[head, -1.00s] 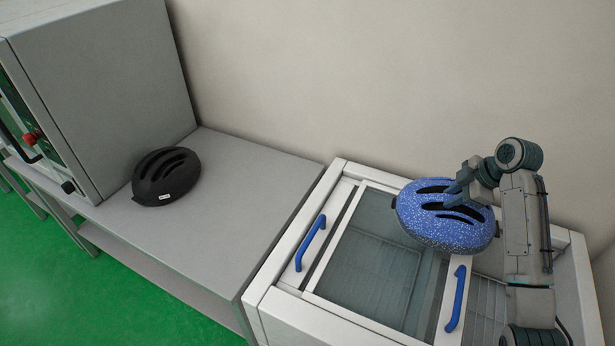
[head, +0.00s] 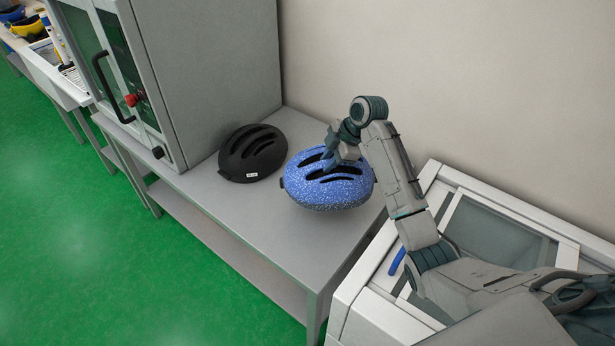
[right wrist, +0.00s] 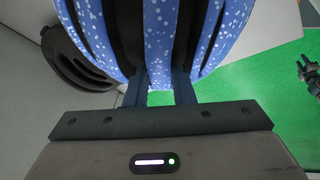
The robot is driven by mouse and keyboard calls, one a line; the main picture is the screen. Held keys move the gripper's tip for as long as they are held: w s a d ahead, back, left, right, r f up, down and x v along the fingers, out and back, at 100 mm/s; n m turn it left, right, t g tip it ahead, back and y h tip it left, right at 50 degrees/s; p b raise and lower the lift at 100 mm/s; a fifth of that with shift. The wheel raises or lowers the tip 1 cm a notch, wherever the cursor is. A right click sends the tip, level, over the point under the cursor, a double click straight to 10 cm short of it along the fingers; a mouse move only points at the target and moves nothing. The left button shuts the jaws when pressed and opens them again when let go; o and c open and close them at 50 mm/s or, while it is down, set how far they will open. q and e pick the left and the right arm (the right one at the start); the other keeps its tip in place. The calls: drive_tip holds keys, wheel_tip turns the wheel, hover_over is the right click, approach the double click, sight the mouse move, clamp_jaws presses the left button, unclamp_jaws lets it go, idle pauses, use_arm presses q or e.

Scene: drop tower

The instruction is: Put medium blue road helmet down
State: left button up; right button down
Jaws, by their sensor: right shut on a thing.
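The blue helmet with white speckles (head: 322,192) is over the grey table (head: 300,240), to the right of the black helmet. My right gripper (head: 338,158) is shut on it from above, with the fingers at its vents. In the right wrist view the blue helmet (right wrist: 165,40) fills the top middle, between and beyond the fingers (right wrist: 160,88). Whether its underside touches the table or hangs just above it, I cannot tell.
A black helmet (head: 252,153) with a white label lies on the table close to the left of the blue one. A grey cabinet (head: 215,75) stands behind it at the left. A white-framed chest with a glass lid (head: 500,235) is at the right. The table's front part is clear.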

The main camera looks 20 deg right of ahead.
drive_tip(key=f, duration=0.3)
drive_tip(key=shift+w+a+f+p, duration=0.2)
drive_tip(key=shift+a+p, duration=0.1)
drive_tip(key=shift+p, duration=0.1)
wheel_tip(320, 180, down, 4)
drive_tip(key=shift+s+r+p, duration=0.1)
drive_tip(key=shift+p, duration=0.7)
drive_tip(key=shift+f, duration=0.45)
drive_tip(key=shift+d+f, duration=0.1)
drive_tip(key=c, duration=1.2)
unclamp_jaws()
drive_tip(key=shift+c, duration=0.2)
